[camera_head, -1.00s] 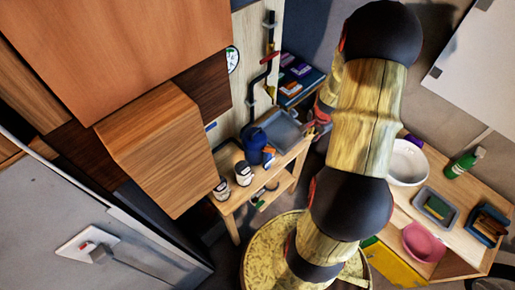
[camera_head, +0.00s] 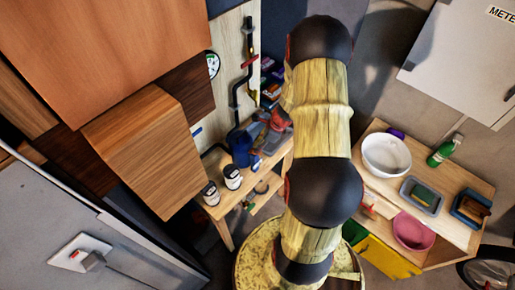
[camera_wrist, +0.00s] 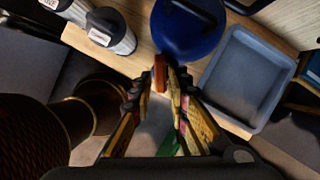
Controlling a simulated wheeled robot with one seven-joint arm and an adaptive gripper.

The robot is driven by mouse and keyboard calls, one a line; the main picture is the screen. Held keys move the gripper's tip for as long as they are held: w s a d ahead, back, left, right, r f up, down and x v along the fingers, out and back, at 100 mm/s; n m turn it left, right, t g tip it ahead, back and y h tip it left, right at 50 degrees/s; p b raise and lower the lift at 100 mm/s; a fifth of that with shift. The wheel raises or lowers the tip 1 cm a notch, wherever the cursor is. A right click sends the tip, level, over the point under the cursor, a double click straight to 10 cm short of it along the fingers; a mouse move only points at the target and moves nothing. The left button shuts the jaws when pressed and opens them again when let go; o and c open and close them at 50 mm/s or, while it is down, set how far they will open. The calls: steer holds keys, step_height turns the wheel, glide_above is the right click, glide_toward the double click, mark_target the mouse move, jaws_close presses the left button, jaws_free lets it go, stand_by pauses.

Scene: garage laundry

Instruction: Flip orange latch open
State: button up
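The orange latch (camera_wrist: 160,72) is a small upright piece at the edge of a round blue container (camera_wrist: 187,32) in the wrist view. My gripper (camera_wrist: 162,78) is open, with its two fingertips on either side of the latch or just short of it; I cannot tell whether they touch it. The blue container also shows in the head view (camera_head: 241,147) on a wooden bench (camera_head: 224,205). In the head view my arm hides part of the bench, and the latch is too small to make out clearly.
Two white canisters with dark lids (camera_head: 233,177) (camera_head: 211,193) stand left of the blue container. A grey tray (camera_wrist: 245,80) lies to its right. A wooden cabinet (camera_head: 150,145) juts out at left. Another bench with a white bowl (camera_head: 386,155) and pink basin (camera_head: 413,231) stands at right.

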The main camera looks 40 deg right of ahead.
steer(key=shift+w+a+f, duration=0.15)
steer(key=shift+w+f, duration=0.1)
steer(key=shift+f, duration=0.35)
jaws_close()
